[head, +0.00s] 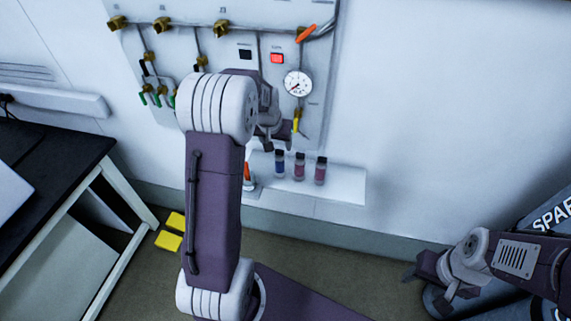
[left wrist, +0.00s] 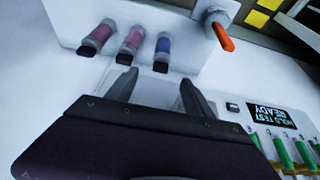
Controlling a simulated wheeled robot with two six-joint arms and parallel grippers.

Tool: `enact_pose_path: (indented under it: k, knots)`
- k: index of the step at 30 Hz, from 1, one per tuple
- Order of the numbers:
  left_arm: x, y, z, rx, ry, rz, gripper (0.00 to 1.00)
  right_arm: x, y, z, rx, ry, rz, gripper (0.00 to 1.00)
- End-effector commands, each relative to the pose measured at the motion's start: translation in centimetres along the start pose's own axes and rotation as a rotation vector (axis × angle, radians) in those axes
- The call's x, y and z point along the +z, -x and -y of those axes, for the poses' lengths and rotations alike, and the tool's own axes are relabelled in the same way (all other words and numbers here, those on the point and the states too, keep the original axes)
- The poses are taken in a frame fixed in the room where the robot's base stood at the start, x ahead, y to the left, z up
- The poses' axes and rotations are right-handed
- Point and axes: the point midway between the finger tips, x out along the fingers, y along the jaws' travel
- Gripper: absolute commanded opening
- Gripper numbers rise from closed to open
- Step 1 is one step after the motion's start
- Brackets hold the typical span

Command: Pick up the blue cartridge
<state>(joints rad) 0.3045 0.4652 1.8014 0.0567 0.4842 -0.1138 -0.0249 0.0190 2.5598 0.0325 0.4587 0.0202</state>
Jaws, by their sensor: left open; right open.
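The blue cartridge (head: 280,164) stands upright on a white shelf (head: 345,186), at the left end of a row of three. In the left wrist view, the blue cartridge (left wrist: 163,50) is the rightmost of the three, with a dark cap. My left gripper (head: 284,138) is in front of the wall panel, above and close to the cartridges. Its two fingers (left wrist: 155,92) are apart with nothing between them, and they point toward the row without visible contact. My right gripper (head: 425,290) is open and empty at the lower right, far from the shelf.
Two reddish cartridges (head: 299,168) (head: 320,171) stand beside the blue one. An orange-handled valve (left wrist: 222,36) is on the blue cartridge's other side. A gauge (head: 298,84) and brass valves (head: 221,28) are on the panel. A dark-topped table (head: 55,165) is at left.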

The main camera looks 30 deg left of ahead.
Motion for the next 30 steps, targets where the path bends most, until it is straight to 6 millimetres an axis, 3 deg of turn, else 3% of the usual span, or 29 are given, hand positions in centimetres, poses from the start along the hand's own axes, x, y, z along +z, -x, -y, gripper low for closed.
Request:
enact_pose_path:
  k: [2, 9, 15, 22, 30]
  knots:
    - [0.0, -0.1, 0.1, -0.001, 0.001, 0.000, 0.61, 0.0, 0.0, 0.0, 0.000, 0.000, 0.000, 0.57]
    - [0.0, -3.4, 0.0, 0.000, 0.000, 0.002, 0.61, 0.0, 0.3, 0.0, 0.000, 0.000, 0.000, 0.57]
    - [-0.1, -4.3, 0.1, 0.000, 0.000, 0.002, 0.61, 0.0, 0.4, 0.0, 0.000, 0.000, 0.000, 0.57]
    - [-0.3, -8.3, 0.2, 0.000, 0.001, 0.003, 0.61, -0.1, 1.0, 0.0, 0.000, 0.000, 0.000, 0.57]
    - [-0.4, -9.1, 0.2, 0.000, 0.000, -0.001, 0.61, -0.1, 1.0, 0.0, 0.000, 0.000, 0.000, 0.57]
